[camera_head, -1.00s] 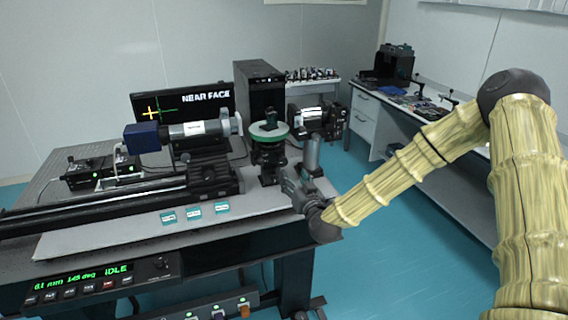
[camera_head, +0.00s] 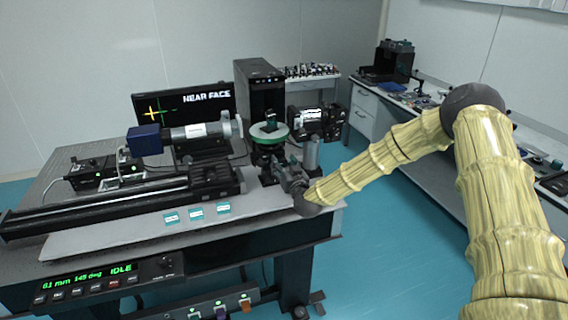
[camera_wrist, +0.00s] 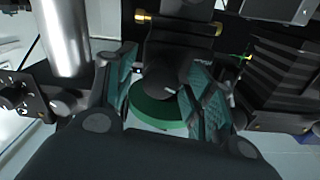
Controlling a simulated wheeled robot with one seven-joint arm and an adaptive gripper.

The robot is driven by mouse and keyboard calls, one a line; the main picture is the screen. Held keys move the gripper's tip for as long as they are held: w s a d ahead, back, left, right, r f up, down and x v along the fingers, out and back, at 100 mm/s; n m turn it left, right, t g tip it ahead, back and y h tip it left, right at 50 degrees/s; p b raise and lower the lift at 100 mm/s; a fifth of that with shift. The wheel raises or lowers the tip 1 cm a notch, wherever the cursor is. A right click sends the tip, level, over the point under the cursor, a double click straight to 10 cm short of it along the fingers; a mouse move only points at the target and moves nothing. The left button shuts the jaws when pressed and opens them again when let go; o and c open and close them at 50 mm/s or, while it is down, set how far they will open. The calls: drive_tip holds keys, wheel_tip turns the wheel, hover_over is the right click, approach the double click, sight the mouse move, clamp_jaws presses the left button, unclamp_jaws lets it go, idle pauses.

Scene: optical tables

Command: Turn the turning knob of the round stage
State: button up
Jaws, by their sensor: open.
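The round stage (camera_head: 268,132) stands at the right part of the optical table, with a pale green disc on a black body and a small dark block on top. My gripper (camera_head: 283,172) is low on the near right side of the stage, close to its black body. In the wrist view my gripper (camera_wrist: 166,72) is open, with teal-padded fingers on either side of a dark round part that looks like the turning knob (camera_wrist: 165,80). The stage's green disc shows behind it. I cannot tell whether either finger touches the knob. In the head view the knob is hidden by my gripper.
A camera (camera_head: 318,122) on a grey post (camera_head: 311,153) stands just right of the stage. A lens tube (camera_head: 200,132) on a rail is to the left. Several small labelled cards (camera_head: 197,212) lie on the white board (camera_head: 130,235). A control panel reads IDLE.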

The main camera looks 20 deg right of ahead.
drive_tip(key=c, duration=1)
drive_tip(key=b, duration=0.1)
drive_tip(key=m+b, duration=0.1)
drive_tip(key=b, duration=0.1)
drive_tip(key=shift+f, duration=0.25)
drive_tip(key=shift+c, duration=0.2)
drive_tip(key=m+b, duration=0.2)
drive_tip(key=b, duration=0.1)
drive_tip(key=shift+r+m+b, duration=0.15)
drive_tip(key=shift+m+b, duration=0.15)
drive_tip(key=shift+m, duration=0.1)
drive_tip(key=o, duration=1)
drive_tip(key=shift+r, duration=0.1)
drive_tip(key=shift+o, duration=0.2)
